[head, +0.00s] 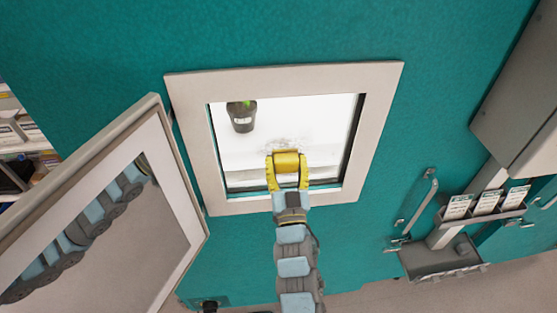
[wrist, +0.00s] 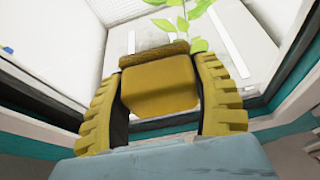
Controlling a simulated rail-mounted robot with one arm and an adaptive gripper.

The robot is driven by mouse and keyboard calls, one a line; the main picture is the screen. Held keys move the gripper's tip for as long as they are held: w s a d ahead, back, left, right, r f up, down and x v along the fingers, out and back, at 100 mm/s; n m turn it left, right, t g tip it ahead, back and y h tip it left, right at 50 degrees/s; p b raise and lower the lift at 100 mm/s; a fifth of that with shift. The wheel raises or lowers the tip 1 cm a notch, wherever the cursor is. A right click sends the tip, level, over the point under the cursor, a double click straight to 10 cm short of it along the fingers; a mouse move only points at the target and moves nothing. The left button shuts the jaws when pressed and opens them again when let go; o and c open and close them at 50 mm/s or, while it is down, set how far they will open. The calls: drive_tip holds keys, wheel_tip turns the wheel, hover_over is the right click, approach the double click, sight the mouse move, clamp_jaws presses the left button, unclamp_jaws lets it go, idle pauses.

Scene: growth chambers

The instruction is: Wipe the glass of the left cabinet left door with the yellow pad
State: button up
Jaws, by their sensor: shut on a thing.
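My gripper (head: 288,172) is shut on the yellow pad (head: 286,160), in front of the lower middle of a framed window. The wrist view shows the pad (wrist: 160,90) between my two yellow fingers, with a brown edge on its far side. The window's pale frame (head: 285,75) is set in a teal wall. A faint grey smudge (head: 282,143) shows just above the pad; I cannot tell whether it lies on glass. I cannot tell whether the pad touches a surface. A framed door (head: 172,150) stands swung open at the left, its pane reflecting my arm.
A dark pot (head: 242,121) with a green plant stands in the bright white interior. The plant's leaves (wrist: 180,20) show beyond the pad in the wrist view. At the right are a grey rack with cards (head: 486,204) and a metal handle (head: 418,203). The teal wall (head: 300,30) above is clear.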

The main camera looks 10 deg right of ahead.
sight(317, 139)
drive_tip(key=shift+d+r+p, duration=0.1)
drive_tip(key=shift+d+p, duration=0.55)
drive_tip(key=shift+d, duration=1.1)
drive_tip(key=shift+w+d+p, duration=0.1)
drive_tip(key=shift+d+p, duration=0.55)
drive_tip(key=shift+d, duration=1.45)
drive_tip(key=shift+r+p, duration=0.4)
drive_tip(key=shift+r, duration=0.45)
drive_tip(key=shift+a+f+b, duration=0.1)
drive_tip(key=shift+a+b, duration=1)
drive_tip(key=shift+a, duration=0.8)
drive_tip(key=shift+a+f+b, duration=0.1)
drive_tip(key=shift+a+b, duration=1.5)
drive_tip(key=shift+a, duration=0.7)
drive_tip(key=shift+a+b, duration=0.9)
drive_tip(key=shift+a, duration=0.65)
drive_tip(key=shift+a+b, duration=1.3)
drive_tip(key=shift+a, duration=0.5)
drive_tip(key=shift+r, duration=1.05)
drive_tip(key=shift+d+p, duration=2.25)
drive_tip(key=shift+d, duration=5.35)
